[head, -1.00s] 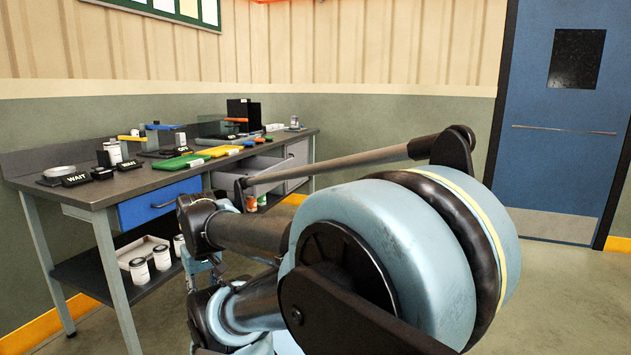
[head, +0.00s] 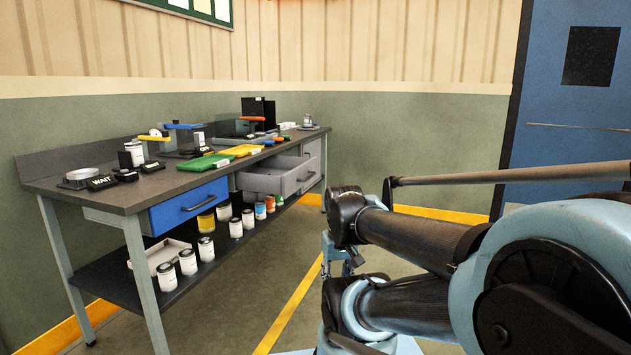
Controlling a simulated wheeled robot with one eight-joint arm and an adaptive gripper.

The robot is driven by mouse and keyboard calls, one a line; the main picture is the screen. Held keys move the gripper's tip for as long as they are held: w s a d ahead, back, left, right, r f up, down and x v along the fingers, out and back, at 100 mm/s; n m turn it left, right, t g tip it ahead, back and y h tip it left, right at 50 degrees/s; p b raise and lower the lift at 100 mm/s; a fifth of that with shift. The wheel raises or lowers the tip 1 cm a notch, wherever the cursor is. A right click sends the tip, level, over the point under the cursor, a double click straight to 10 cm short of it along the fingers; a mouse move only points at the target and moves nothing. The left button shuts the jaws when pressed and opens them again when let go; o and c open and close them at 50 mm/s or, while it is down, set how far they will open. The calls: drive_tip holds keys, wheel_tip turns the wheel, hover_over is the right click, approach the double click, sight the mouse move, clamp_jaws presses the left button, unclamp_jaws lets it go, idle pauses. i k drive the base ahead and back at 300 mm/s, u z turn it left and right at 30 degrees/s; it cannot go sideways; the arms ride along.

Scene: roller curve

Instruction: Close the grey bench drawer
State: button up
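The grey bench drawer (head: 292,182) is pulled out from the workbench (head: 120,197), right of the shut blue drawer (head: 190,206). Its dark handle shows on its front. My arm (head: 410,240) is at the right of the head view, apart from the drawer. My gripper is hard to make out; a small part of the arm's end (head: 340,256) shows low beside the arm links, and its fingers are not clearly seen.
The bench top holds a green tray (head: 204,162), a yellow tray (head: 241,150) and labelled blocks. Several cans (head: 187,261) stand on the lower shelf. Open floor (head: 240,315) lies in front of the bench. A blue door (head: 570,110) is at the right.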

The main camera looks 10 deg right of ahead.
sight(288, 175)
drive_tip(key=z, duration=0.1)
drive_tip(key=i, duration=1)
drive_tip(key=u, duration=0.1)
